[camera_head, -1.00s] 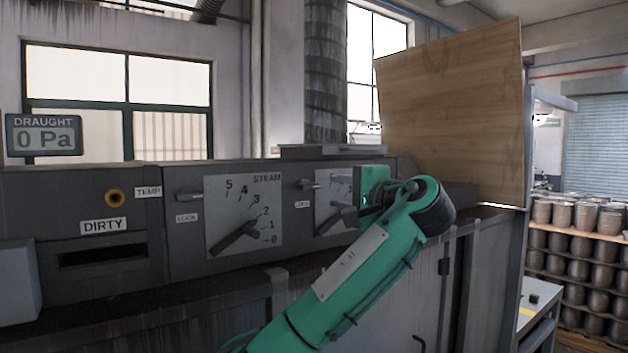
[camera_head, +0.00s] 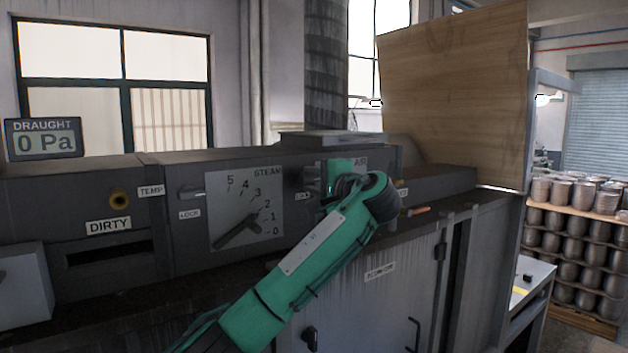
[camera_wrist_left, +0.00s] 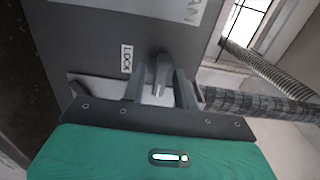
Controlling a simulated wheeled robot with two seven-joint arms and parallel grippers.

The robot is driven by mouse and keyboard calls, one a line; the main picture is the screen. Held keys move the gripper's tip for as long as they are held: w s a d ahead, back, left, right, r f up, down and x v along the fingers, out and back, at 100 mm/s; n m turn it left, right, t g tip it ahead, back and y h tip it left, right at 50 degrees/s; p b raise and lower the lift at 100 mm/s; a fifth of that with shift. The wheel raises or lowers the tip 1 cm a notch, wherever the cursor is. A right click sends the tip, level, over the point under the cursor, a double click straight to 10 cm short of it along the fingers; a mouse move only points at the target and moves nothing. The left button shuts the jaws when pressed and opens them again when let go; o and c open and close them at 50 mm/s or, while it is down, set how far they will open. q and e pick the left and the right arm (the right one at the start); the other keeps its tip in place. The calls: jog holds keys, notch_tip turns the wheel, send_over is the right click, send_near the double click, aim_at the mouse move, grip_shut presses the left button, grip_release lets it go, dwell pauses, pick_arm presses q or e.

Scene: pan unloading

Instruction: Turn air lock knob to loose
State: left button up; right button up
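The air lock knob (camera_wrist_left: 160,66) is a small grey lever on the dark panel, beside a white LOCK label (camera_wrist_left: 126,58). In the left wrist view it sits between the two dark fingers of my left gripper (camera_wrist_left: 160,82), with visible gaps on both sides. The gripper is open, and I cannot tell whether a finger touches the knob. In the head view my left gripper (camera_head: 319,182) is at the left edge of the AIR dial plate (camera_head: 360,162), and the arm hides most of that dial and much of the knob. My right gripper is not in view.
An orange-handled item (camera_head: 416,211) lies on the ledge right of my arm. A wooden board (camera_head: 452,100) stands behind right.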

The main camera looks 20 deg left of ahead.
pick_arm(q)
grip_shut()
jog(key=shift+f+b, duration=0.15)
jog(key=shift+b, duration=0.3)
jog(key=n+b, duration=1.2)
jog(key=n, duration=0.3)
jog(key=shift+n+b, duration=0.3)
jog(key=shift+n, duration=1.3)
